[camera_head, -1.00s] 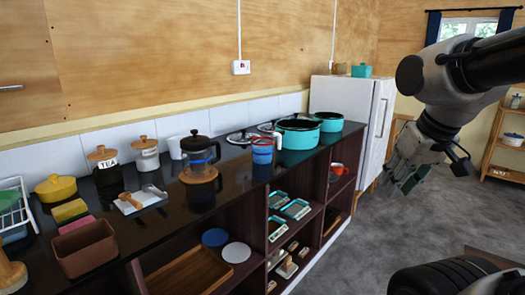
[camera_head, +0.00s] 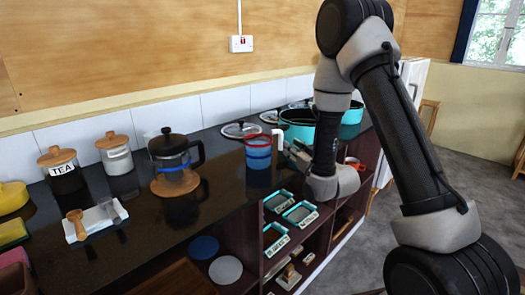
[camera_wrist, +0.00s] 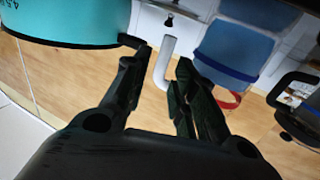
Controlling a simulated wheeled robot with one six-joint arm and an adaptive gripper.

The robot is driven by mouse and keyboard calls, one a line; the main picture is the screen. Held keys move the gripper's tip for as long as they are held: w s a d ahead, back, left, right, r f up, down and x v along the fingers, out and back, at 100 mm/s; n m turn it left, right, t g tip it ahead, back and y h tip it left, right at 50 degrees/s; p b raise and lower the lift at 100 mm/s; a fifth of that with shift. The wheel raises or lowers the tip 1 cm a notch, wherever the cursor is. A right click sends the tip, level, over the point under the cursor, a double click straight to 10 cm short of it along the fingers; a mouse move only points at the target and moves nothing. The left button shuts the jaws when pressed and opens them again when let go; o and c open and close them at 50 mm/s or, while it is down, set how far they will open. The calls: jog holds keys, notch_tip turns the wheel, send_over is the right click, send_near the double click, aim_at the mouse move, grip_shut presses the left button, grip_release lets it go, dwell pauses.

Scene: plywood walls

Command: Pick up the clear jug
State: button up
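The clear jug (camera_head: 258,152) stands upright on the dark counter in the head view. It has a red rim, looks blue through its side, and its white handle (camera_head: 278,138) points right. My gripper (camera_head: 292,152) is just right of the handle, with its fingers toward the jug. In the wrist view the jug (camera_wrist: 234,48) shows at upper right. Its white handle (camera_wrist: 162,68) lies between the two open fingertips of my gripper (camera_wrist: 163,60). I cannot tell whether a finger touches it.
A teal pot (camera_head: 298,119) stands close behind and right of the jug; it also fills the upper left of the wrist view (camera_wrist: 75,25). A French press (camera_head: 172,160) stands left of the jug. Pot lids (camera_head: 241,130) lie behind. Open shelves lie below the counter.

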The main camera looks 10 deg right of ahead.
aim_at(282, 142)
jog(key=x, duration=0.7)
jog(key=shift+w+a+r, duration=0.1)
jog(key=shift+w+a, duration=0.15)
jog(key=shift+a, duration=0.15)
grip_shut()
